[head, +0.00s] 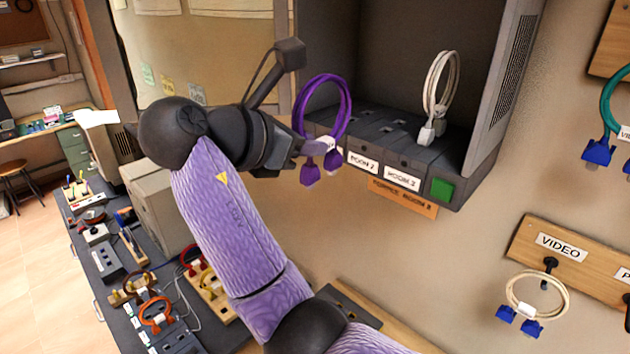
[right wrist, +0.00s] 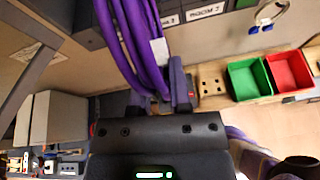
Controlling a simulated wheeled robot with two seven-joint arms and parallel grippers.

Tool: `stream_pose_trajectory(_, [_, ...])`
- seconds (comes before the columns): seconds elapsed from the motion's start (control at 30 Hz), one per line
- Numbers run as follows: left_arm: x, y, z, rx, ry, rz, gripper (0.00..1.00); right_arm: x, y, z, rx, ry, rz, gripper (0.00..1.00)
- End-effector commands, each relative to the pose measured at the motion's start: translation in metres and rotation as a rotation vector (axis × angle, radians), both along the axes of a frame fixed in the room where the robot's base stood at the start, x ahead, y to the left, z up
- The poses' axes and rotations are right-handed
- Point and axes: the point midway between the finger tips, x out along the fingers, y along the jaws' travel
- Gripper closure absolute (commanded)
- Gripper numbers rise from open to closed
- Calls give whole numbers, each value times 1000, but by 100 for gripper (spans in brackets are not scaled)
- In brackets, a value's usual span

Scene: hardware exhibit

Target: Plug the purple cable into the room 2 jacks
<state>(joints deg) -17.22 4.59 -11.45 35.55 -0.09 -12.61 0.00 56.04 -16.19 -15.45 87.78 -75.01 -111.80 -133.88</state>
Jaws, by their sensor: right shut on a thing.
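The purple cable (head: 327,105) is a loop with two purple plugs hanging at its lower end. My right gripper (head: 318,147) is shut on it near the white band above the plugs and holds it in the air before the front left of the grey jack cabinet (head: 390,132). The cable (right wrist: 130,40) fills the upper middle of the right wrist view, between the fingers of my gripper (right wrist: 160,100). A label reading room 2 (head: 362,162) is on the cabinet's front, just right of the plugs. The jacks near it are partly hidden by the cable. My left gripper is out of view.
A white cable (head: 437,90) stands in the cabinet's right part, above a second label (head: 402,178). A green square (head: 442,188) and an orange sign (head: 402,197) are at its front. Tall side walls enclose the jacks. A video board (head: 560,250) hangs at right.

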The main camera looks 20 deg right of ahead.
Motion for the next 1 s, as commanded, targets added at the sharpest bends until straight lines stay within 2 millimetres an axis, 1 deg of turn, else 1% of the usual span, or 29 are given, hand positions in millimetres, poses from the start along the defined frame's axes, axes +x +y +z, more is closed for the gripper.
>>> stream_pose_trajectory(0.03, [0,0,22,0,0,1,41,1,2,28,1,0,-12,100])
stream_pose_trajectory(0.1, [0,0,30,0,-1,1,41,1,4,42,0,1,-25,100])
stream_pose_trajectory(0.17, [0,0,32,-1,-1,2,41,1,4,48,0,-1,-33,100])
stream_pose_trajectory(0.27, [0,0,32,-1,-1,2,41,2,2,48,-1,1,-39,100])
stream_pose_trajectory(0.37, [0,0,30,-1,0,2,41,6,-8,45,0,2,-39,100])
stream_pose_trajectory(1.0, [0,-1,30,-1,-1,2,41,40,-91,42,-1,0,-38,100])
